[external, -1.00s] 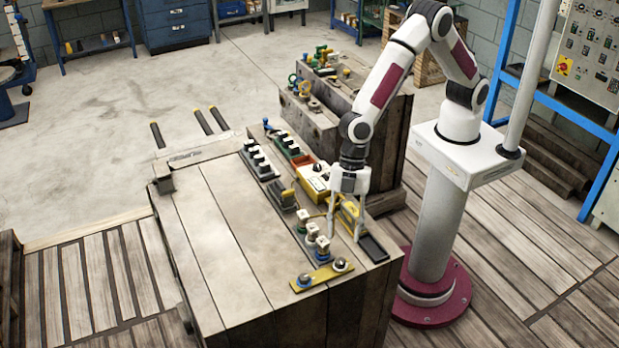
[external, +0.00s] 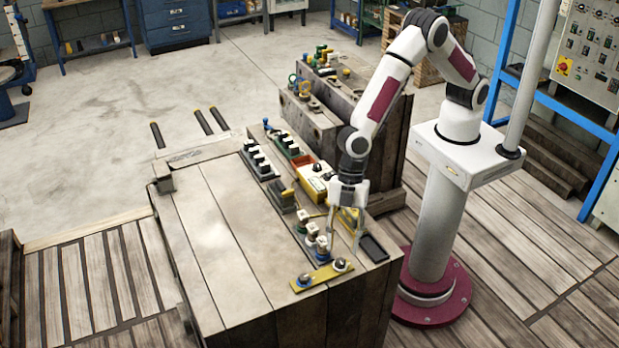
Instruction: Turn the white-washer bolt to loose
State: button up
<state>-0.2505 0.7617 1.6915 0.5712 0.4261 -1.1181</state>
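A yellow plate (external: 323,276) lies at the near end of the bench and carries two dark-headed bolts. Its right bolt (external: 340,264) appears to sit on a pale washer, and its left bolt (external: 304,281) on a blue one. Behind the plate stands a row of pale square-headed pieces; the middle one (external: 312,229) has a pale ring and the nearest one (external: 322,243) a blue base. My gripper (external: 344,240) points down with its fingers apart and nothing seen between them. It is just right of this row and behind the plate. Any turn marks are too small to read.
A black tray (external: 373,246) lies right of my gripper. A yellow box (external: 313,182), a yellow item (external: 350,216) and black racks (external: 260,160) stand farther back. The bench top (external: 225,240) is clear on the left.

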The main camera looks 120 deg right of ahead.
aim_at(341, 261)
jog(key=shift+x, duration=2.1)
grip_shut()
